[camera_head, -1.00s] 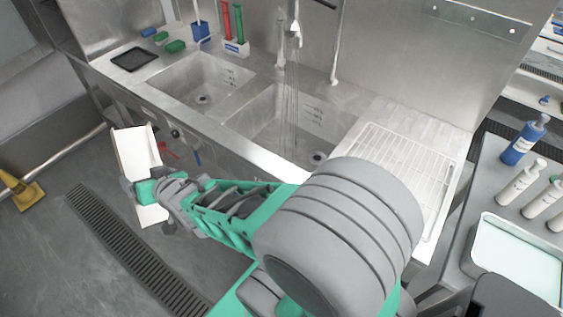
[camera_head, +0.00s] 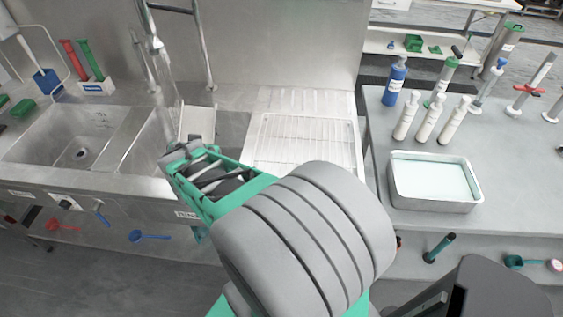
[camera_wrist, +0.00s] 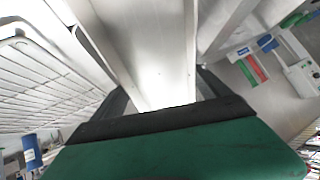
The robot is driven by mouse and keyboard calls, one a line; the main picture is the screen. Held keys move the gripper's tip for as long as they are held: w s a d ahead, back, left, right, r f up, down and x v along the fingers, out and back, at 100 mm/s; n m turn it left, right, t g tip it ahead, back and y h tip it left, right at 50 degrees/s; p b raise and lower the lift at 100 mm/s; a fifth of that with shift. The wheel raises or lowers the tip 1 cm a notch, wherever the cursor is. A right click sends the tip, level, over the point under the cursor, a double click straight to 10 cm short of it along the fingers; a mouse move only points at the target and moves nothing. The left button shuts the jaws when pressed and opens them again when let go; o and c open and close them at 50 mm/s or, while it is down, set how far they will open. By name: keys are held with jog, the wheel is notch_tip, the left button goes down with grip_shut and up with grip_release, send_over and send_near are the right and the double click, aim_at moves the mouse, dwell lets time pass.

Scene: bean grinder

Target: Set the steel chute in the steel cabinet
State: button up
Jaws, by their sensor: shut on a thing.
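The steel chute (camera_wrist: 150,50) is a pale, channel-shaped metal piece with raised side walls. In the wrist view it extends away from my gripper (camera_wrist: 162,95), which is shut on its near end. In the head view only a small pale part of the chute (camera_head: 198,121) shows above my gripper (camera_head: 184,148), over the sink area. My arm hides the rest of it and most of the jaws. I cannot make out a steel cabinet in these views.
The sink counter has a left basin (camera_head: 75,140), a running tap (camera_head: 158,60) and a white wire rack (camera_head: 300,145). A grey table (camera_head: 510,165) on the right carries a filled tray (camera_head: 432,205), a blue bottle (camera_head: 395,80) and white bottles (camera_head: 453,120).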

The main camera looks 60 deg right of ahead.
jog(key=s+d+r+m+g+h+b, duration=0.1)
jog(key=s+d+r+m+g+b, duration=0.1)
jog(key=s+d+m+g, duration=1)
jog(key=s+a+r+m+y, duration=0.1)
jog(key=s+m+y, duration=0.1)
jog(key=s, duration=0.7)
jog(key=s+a+r+m+y+b, duration=0.1)
jog(key=s+m, duration=0.3)
jog(key=s, duration=0.5)
jog(key=shift+s+r+y, duration=0.35)
jog(key=shift+y, duration=0.55)
jog(key=shift+d, duration=0.15)
